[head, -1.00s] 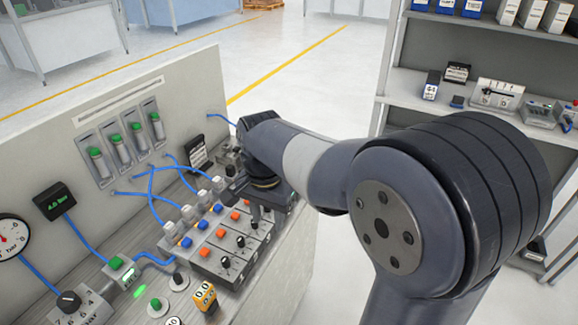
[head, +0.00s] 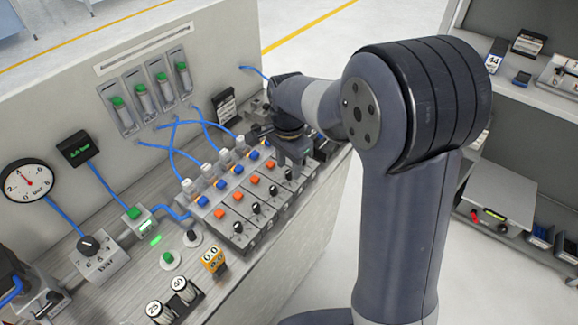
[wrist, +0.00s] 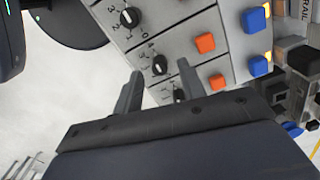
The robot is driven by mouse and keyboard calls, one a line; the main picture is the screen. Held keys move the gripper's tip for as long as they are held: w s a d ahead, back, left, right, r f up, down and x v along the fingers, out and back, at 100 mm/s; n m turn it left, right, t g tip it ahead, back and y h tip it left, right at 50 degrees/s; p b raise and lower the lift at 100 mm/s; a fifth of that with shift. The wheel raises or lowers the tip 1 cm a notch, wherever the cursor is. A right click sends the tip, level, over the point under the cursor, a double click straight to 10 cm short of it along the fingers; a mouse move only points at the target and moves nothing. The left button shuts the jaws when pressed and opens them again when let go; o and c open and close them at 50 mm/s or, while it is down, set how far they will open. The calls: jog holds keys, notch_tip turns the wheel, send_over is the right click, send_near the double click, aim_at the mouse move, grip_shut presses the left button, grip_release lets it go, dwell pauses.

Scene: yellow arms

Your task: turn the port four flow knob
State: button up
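The valve block (head: 225,232) has a row of black flow knobs, each with an orange button and a blue button behind it. Three knobs show in the head view: the nearest (head: 238,227), a second (head: 256,207) and a third (head: 273,190). My gripper (head: 292,160) is over the far end of the block and hides part of it there. In the wrist view my gripper (wrist: 160,70) is open, its fingers apart with a knob (wrist: 160,65) in view between the tips. Another knob (wrist: 180,95) is partly hidden by the gripper body. I cannot read the port numbers or tell contact.
Blue tubes (head: 172,140) run from the block to the back panel (head: 60,110). A shelf (head: 497,190) stands at the right. Floor (head: 325,235) is clear beside the bench.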

jog(key=shift+f, duration=0.7)
jog(key=shift+c, duration=0.5)
grip_shut()
